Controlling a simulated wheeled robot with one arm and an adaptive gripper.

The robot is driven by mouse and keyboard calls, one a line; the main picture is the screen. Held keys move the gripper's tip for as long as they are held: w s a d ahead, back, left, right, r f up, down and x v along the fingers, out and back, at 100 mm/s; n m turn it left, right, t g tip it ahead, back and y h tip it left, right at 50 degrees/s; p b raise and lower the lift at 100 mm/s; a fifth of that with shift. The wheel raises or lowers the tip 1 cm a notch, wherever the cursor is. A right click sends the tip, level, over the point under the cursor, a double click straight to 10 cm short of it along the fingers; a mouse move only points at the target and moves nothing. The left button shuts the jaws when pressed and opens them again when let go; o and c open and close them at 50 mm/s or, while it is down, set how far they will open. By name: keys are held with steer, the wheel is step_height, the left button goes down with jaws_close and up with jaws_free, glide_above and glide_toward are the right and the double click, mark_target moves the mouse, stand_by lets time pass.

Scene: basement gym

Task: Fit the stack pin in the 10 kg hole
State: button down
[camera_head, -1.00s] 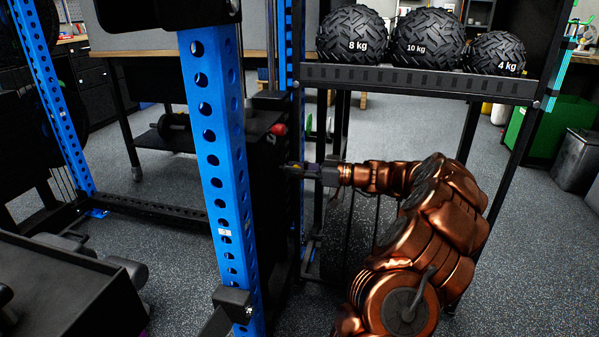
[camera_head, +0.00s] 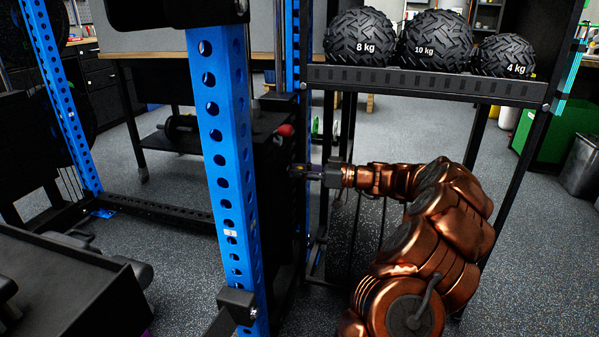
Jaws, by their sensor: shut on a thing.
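My gripper (camera_head: 304,171) is at the right side of the dark weight stack (camera_head: 270,175), reaching in from the right. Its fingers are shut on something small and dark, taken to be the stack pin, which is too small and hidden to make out. The fingertips are close to the stack's edge; I cannot tell whether they or the pin touch it. The stack's holes and weight labels, including the 10 kg hole, cannot be made out from here. The blue upright in front hides part of the stack.
A blue perforated upright (camera_head: 228,160) stands left of the stack. A red knob (camera_head: 285,130) shows above my gripper. A black rack (camera_head: 425,85) holds balls marked 8 kg (camera_head: 358,38), 10 kg (camera_head: 434,40) and 4 kg (camera_head: 504,56). A dark bench (camera_head: 70,290) is at lower left.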

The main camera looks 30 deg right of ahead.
steer(key=shift+b, duration=0.45)
steer(key=c, duration=0.9)
jaws_free()
steer(key=v, duration=1.2)
steer(key=shift+a, duration=0.15)
